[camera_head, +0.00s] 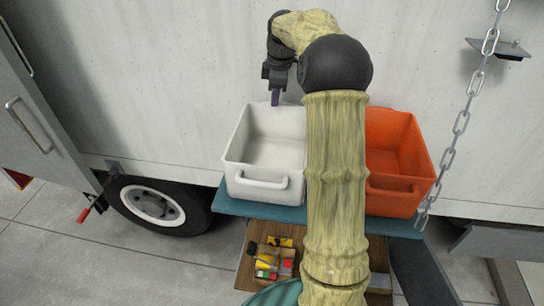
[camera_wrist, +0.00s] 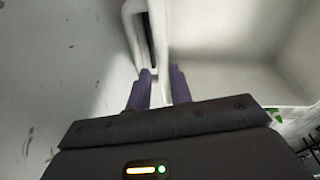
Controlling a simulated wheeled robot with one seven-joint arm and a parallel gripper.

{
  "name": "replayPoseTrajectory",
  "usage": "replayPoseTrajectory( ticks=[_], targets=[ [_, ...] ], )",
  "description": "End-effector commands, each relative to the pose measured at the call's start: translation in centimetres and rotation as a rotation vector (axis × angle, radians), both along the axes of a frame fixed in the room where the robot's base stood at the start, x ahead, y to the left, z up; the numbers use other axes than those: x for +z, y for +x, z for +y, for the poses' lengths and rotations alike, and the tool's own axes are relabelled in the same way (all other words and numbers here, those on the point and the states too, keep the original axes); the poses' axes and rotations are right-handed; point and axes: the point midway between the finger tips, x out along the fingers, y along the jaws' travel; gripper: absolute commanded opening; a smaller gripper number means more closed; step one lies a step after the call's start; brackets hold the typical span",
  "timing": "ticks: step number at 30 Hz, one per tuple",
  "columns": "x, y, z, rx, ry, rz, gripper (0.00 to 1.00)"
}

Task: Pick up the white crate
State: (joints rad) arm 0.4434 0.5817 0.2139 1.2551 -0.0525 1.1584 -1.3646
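The white crate (camera_head: 268,150) stands upright and looks empty on a teal shelf (camera_head: 262,210) against the truck's side. A handle shows on its near side. In the wrist view, the crate's far rim and handle (camera_wrist: 158,25) run down toward my fingertips, with the crate's inside to the right. My gripper (camera_head: 275,97) points down at the crate's far rim, close to the truck wall. In the wrist view, my gripper (camera_wrist: 161,75) has its two purple fingers apart, at the handle's edge. I cannot tell whether they touch it. My arm hides part of the crate's right side.
An orange crate (camera_head: 400,150) stands right of the white one, partly behind my arm. A chain (camera_head: 455,140) hangs at the right. The truck wall (camera_head: 180,85) is close behind. A lower wooden shelf (camera_head: 245,268) holds small coloured items (camera_head: 270,262).

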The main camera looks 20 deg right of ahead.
Motion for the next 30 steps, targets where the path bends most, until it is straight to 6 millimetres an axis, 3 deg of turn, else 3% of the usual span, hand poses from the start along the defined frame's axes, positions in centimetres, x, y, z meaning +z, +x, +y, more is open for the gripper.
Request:
replayPoseTrajectory(
  ticks=[8,23,24,27,30],
  targets=[
    [-3.3,0.5,0.0,0.0,0.0,0.002,0.21],
    [-3.5,0.5,0.0,0.0,0.0,0.0,0.21],
    [-3.5,0.5,0.0,0.0,0.0,0.0,0.19],
    [-3.4,0.5,0.0,0.0,0.0,0.0,0.0],
    [-3.4,0.5,0.0,0.0,0.0,0.0,0.0]
  ],
)
